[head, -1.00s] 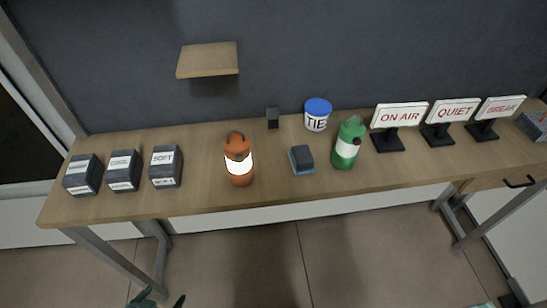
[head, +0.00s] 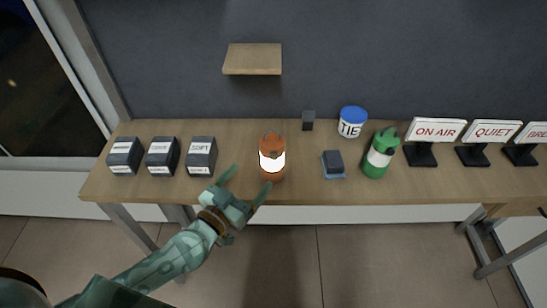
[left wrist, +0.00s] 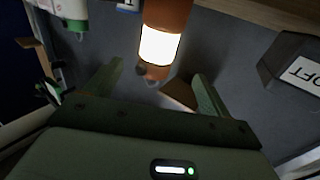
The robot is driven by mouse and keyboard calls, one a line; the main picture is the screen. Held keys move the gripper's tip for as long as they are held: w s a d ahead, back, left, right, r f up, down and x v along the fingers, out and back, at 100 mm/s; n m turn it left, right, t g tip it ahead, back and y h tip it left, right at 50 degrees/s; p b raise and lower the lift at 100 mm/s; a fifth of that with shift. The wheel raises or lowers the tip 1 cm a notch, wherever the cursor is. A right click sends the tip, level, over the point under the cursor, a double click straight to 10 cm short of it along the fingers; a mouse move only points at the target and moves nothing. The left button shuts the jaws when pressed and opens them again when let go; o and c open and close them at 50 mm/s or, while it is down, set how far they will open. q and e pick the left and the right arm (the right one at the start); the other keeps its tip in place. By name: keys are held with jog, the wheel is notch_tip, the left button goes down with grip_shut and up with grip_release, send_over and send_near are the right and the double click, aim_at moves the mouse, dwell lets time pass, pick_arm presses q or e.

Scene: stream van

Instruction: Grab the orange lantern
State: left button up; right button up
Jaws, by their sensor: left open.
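The orange lantern (head: 272,158), with a glowing white band, stands upright near the front edge of the wooden table (head: 300,187). My left gripper (head: 248,180) is open and empty, just in front and to the left of the lantern, its fingers apart from it. In the left wrist view the lantern (left wrist: 161,40) appears beyond and between the open fingers (left wrist: 158,82), its top cut off by the frame. My right gripper is not in view.
A dark box labelled SOFT (head: 201,155) stands left of the lantern with two similar ones. To the right are a dark block on a blue base (head: 333,165), a green lantern (head: 380,153), a TIE tub (head: 352,121) and signs (head: 436,130). A shelf (head: 252,59) juts out above.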

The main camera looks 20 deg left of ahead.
aim_at(264, 161)
pick_arm(q)
jog(key=x, duration=0.5)
jog(key=shift+w+d, duration=0.1)
jog(key=shift+w, duration=0.3)
jog(key=b+x, duration=0.1)
jog(key=x, duration=0.4)
jog(key=shift+w+d, duration=0.1)
jog(key=shift+d, duration=0.1)
jog(key=shift+c, duration=0.9)
jog(key=c, duration=1)
jog(key=shift+r, duration=0.15)
